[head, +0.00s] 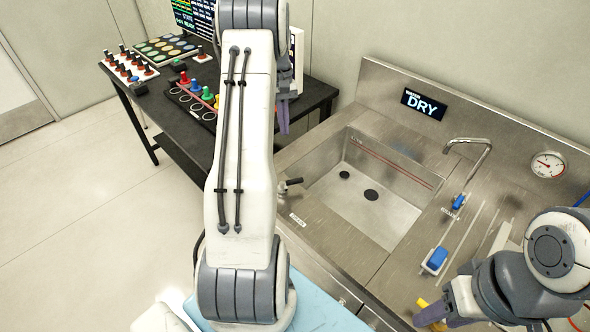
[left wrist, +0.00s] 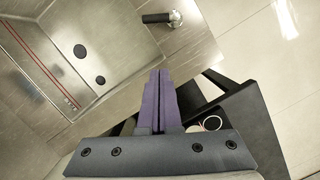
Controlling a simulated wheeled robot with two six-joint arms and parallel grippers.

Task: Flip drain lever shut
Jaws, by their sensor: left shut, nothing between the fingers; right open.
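The drain lever (head: 290,183) is a short black handle on a metal pivot at the left rim of the steel sink (head: 345,215). It also shows near the top of the left wrist view (left wrist: 158,18), lying sideways. My left gripper (head: 284,128) has purple fingers, which are shut and empty. It hangs above and behind the lever in the head view, apart from it. The fingers also show in the left wrist view (left wrist: 158,75). My right gripper (head: 432,316) is open at the lower right, beside a yellow object (head: 432,312) that it partly hides.
The empty sink has two dark round spots on its floor. A faucet (head: 470,150), a blue handle (head: 458,201), a blue block (head: 437,258) and a gauge (head: 548,165) stand right of it. A display (head: 424,103) reads DRY. A black table (head: 180,120) with colored parts stands left.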

